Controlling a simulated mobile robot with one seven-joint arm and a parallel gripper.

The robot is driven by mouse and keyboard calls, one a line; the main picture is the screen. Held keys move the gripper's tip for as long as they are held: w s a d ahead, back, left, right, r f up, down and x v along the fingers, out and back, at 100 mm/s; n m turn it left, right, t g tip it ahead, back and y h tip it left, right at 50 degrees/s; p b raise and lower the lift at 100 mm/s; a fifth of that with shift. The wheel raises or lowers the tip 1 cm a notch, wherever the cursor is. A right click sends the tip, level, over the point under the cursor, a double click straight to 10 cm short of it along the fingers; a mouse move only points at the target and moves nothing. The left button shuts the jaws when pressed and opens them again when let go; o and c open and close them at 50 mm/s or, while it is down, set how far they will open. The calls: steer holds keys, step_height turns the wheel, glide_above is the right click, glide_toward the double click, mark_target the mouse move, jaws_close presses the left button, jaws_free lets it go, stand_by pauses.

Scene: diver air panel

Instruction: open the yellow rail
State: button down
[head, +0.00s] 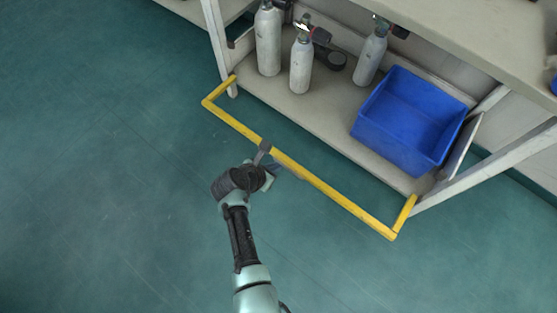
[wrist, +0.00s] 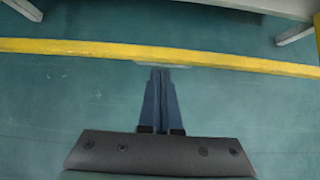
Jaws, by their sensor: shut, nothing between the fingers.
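The yellow rail (head: 330,190) is a U-shaped bar. In the head view it stands out in front of the low shelf, with a short arm at each end running back to the shelf's front. In the wrist view the rail (wrist: 80,48) crosses the whole picture near the top. My gripper (head: 265,147) is at the rail, left of the middle of its long bar. In the wrist view the fingers of my gripper (wrist: 160,75) are together, with their tips at the rail's near edge. I cannot tell whether they touch it. Nothing shows between them.
The low shelf (head: 290,110) holds several grey cylinders, one of them a tall cylinder (head: 268,40), and a blue bin (head: 410,120) at the right. A pale worktop (head: 480,35) lies above. White legs stand at both ends. The green floor (head: 100,200) in front is clear.

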steer(key=p+v, duration=0.3)
steer(key=v, duration=0.1)
steer(key=shift+s+f, duration=0.1)
steer(key=shift+a, duration=0.1)
